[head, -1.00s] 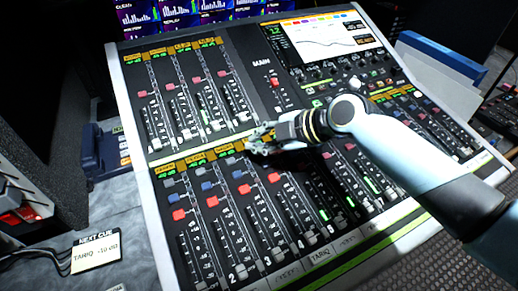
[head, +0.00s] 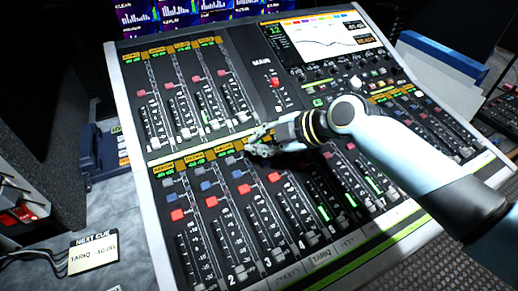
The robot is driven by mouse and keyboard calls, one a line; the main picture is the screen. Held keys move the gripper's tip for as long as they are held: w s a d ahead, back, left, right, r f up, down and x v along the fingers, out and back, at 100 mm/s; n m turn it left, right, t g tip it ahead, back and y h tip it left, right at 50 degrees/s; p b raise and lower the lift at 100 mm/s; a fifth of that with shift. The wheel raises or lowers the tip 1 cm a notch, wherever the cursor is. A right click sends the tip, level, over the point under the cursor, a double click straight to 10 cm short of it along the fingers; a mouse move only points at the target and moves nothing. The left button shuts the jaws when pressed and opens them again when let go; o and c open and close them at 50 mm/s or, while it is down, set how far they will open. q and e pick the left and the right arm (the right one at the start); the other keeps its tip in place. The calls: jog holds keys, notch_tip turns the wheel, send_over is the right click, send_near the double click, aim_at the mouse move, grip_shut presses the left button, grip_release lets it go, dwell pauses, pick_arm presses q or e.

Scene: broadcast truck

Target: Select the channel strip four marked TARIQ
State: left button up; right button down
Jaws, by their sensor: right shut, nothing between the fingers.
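The mixing console (head: 130,95) fills the middle of the head view, tilted toward me. A white label marked TARIQ (head: 320,256) sits on its lower front edge, at the foot of one channel strip. A fader column (head: 289,222) runs up from near that label. My right gripper (head: 252,143) is shut and empty. It hovers over or near the band between the upper and lower fader banks, and I cannot tell if it touches. Its hand and forearm cover the upper parts of some middle strips. My left gripper is out of view.
A cue card (head: 93,252) reading NEXT CUE, TARIQ, -10 dB lies on the grey desk at left. The console's screen (head: 320,38) is lit at the top. A red fader cap (head: 276,84) is by the MAIN marking. A blue folder-like object (head: 440,58) lies behind the console at right.

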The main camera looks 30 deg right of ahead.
aim_at(260, 160)
jog(key=shift+f+b, duration=0.4)
jog(key=shift+b, duration=0.1)
dwell(0.4)
jog(key=shift+r, duration=0.1)
jog(key=shift+r+p, duration=0.6)
jog(key=shift+r, duration=0.15)
jog(key=r+p, duration=0.2)
jog(key=r, duration=0.1)
jog(key=r+p, duration=0.1)
jog(key=r, duration=0.1)
jog(key=shift+s+p, duration=0.4)
dwell(0.7)
